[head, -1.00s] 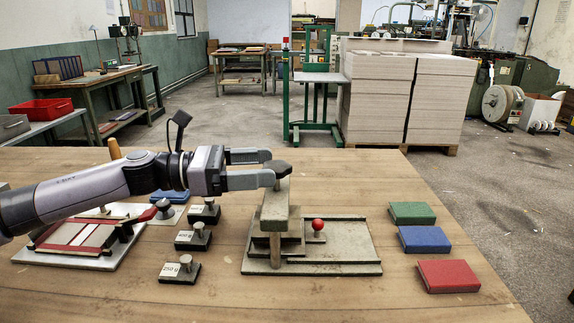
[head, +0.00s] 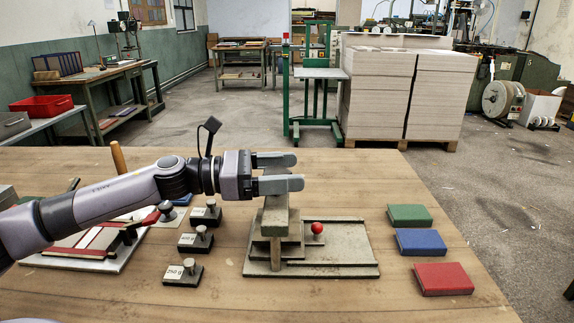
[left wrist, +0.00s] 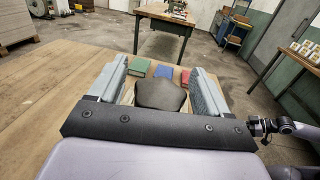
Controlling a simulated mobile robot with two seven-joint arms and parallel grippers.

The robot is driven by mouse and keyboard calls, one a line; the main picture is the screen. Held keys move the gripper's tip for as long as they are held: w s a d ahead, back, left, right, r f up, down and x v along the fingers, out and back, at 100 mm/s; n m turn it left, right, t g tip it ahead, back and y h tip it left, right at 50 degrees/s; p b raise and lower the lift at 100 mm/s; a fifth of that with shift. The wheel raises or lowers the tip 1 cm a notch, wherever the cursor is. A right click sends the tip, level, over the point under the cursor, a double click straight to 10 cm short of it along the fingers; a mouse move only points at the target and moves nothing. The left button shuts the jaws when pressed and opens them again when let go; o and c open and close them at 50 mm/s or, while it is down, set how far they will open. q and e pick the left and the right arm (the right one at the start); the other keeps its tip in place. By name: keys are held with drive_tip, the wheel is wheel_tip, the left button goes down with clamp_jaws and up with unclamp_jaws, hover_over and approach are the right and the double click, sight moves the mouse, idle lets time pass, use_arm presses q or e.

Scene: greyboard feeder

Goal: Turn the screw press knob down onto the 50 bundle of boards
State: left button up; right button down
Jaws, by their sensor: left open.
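The screw press (head: 275,228) stands on a grey base plate (head: 345,262) in the middle of the table. Its dark knob (left wrist: 160,95) lies between the two fingers in the left wrist view, with gaps at both sides. In the head view the fingers mostly hide the knob. My left gripper (head: 290,171) is open around it at the top of the press. Grey stepped pieces (head: 292,243) show under the press arm; I cannot tell whether they are the 50 bundle. My right gripper is not in view.
Green (head: 409,215), blue (head: 421,241) and red (head: 443,278) blocks lie to the right. Weights (head: 183,273) with posts stand left of the press. A red-framed board fixture (head: 95,257) lies farther left, under my arm.

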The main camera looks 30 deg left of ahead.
use_arm(q)
drive_tip(key=shift+w+d, duration=0.2)
drive_tip(key=shift+d, duration=0.1)
drive_tip(key=c, duration=1)
drive_tip(key=shift+m+g+h+b, duration=0.7)
drive_tip(key=shift+m+g, duration=0.1)
drive_tip(key=shift+g, duration=0.2)
drive_tip(key=shift+s+d+m+g+h+b, duration=0.15)
drive_tip(key=shift+m+g+h+b, duration=0.4)
drive_tip(key=shift+m+g, duration=0.45)
drive_tip(key=shift+s+a+m+g+h+b, duration=0.15)
drive_tip(key=shift+m+g+h+b, duration=0.35)
drive_tip(key=shift+g, duration=0.8)
drive_tip(key=shift+d, duration=0.1)
drive_tip(key=o, duration=1)
